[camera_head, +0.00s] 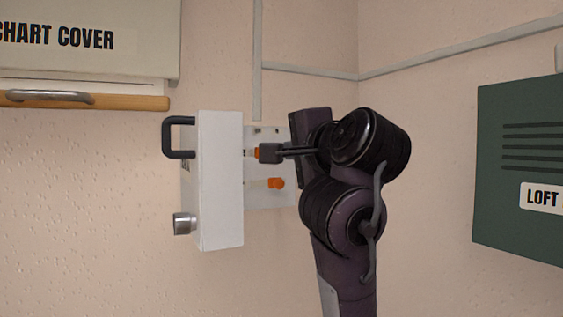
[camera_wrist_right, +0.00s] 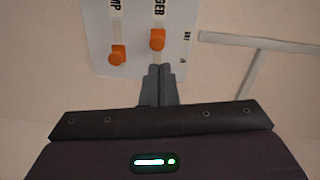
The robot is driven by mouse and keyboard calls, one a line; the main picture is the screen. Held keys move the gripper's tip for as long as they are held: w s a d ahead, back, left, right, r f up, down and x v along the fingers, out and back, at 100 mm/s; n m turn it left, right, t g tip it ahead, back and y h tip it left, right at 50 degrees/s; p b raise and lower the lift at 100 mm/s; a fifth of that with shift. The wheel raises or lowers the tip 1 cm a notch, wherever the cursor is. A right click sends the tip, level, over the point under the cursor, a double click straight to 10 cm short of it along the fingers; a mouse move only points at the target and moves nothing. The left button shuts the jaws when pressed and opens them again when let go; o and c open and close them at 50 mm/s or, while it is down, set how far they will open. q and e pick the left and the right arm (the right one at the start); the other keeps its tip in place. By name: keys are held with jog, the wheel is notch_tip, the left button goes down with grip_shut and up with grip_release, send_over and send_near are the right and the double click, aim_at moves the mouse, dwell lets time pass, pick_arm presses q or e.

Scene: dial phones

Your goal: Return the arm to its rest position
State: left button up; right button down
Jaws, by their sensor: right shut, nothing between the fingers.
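My right arm (camera_head: 345,215) reaches up from the bottom of the head view. Its gripper (camera_head: 266,153) points left at a white panel (camera_head: 268,200). The fingers are shut and empty, close to the upper orange knob (camera_head: 257,154), which they partly cover. In the right wrist view the shut fingertips (camera_wrist_right: 160,72) are just below the right orange knob (camera_wrist_right: 157,40); I cannot tell whether they touch it. A second orange knob (camera_head: 276,183) shows clear of the fingers, and also in the wrist view (camera_wrist_right: 117,55). My left gripper is not in view.
A white door (camera_head: 220,180) with a black handle (camera_head: 168,138) and a silver knob (camera_head: 183,223) stands out left of the panel, near my gripper. A chart cover box (camera_head: 120,60) is upper left. A green box (camera_head: 520,180) is at right. Pipes (camera_head: 310,72) run along the wall.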

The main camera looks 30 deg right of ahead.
jog(key=w+a+f+n+g, duration=0.15)
jog(key=f+n+g, duration=0.3)
jog(key=f, duration=1.45)
jog(key=a+f+n+g, duration=0.25)
jog(key=f+n, duration=0.25)
jog(key=f, duration=1.4)
jog(key=s+a+f+n+g+y, duration=0.15)
jog(key=s+f+n+g, duration=0.3)
jog(key=s+f, duration=0.75)
jog(key=s+a+f+n+g, duration=0.3)
jog(key=s+f+n, duration=0.2)
jog(key=s+f, duration=0.65)
notch_tip(320, 180, down, 40)
jog(key=s+r+b, duration=0.1)
jog(key=b, duration=0.6)
jog(key=s+d+f+g+b, duration=0.1)
jog(key=s+d+f+b, duration=0.1)
jog(key=s+f, duration=0.7)
jog(key=s+d+f+g+b, duration=0.1)
jog(key=s+d+f+b, duration=0.1)
jog(key=s+f, duration=0.8)
notch_tip(320, 180, down, 2)
jog(key=shift+s+f+n, duration=0.15)
jog(key=shift+n, duration=0.15)
